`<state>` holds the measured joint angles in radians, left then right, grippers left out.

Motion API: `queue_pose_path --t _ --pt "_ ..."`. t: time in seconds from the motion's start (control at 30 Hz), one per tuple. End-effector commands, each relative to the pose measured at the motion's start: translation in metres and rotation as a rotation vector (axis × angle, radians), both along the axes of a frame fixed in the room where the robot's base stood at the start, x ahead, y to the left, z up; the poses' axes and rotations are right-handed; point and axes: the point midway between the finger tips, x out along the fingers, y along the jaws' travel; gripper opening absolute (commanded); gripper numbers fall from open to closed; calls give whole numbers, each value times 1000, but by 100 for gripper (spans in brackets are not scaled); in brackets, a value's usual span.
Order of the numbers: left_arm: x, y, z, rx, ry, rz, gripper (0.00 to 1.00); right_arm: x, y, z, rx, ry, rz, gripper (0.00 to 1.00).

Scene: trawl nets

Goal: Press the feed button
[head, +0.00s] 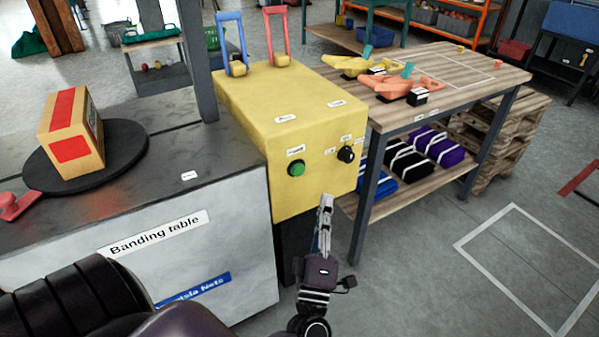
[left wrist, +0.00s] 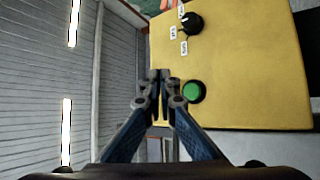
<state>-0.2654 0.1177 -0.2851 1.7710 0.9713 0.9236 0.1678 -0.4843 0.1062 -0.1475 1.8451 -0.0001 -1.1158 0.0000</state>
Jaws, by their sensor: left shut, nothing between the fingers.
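The green feed button (head: 296,169) sits on the front face of the yellow machine (head: 300,98), with a small label above it. A black knob (head: 346,154) with labels around it is to its right. My left gripper (head: 327,198) is shut and empty, in front of the machine, below and to the right of the button in the head view. In the left wrist view the shut fingertips (left wrist: 160,75) appear just left of the green button (left wrist: 193,92), and the black knob (left wrist: 192,23) is above. I cannot tell whether they touch the machine. My right gripper is not in view.
The grey banding table (head: 215,150) stands left of the machine, holding a cardboard box (head: 72,135) on a black turntable (head: 125,150). A wooden table (head: 450,105) with yellow and orange tools stands to the right. The floor at right is open.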

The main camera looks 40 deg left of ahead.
Motion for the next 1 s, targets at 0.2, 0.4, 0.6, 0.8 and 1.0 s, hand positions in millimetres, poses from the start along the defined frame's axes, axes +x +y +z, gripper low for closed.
queue_pose_path --t 0.2,0.4,0.6,0.8,1.0 --pt "10 24 0 5 -1 1 0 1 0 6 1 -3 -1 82" --pt "21 50 -1 3 0 -1 0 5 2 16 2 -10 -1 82" --pt "29 69 0 2 1 0 0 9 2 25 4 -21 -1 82" --pt "32 77 0 1 1 0 0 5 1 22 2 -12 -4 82" --pt "32 77 0 1 1 0 0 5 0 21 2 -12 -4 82"
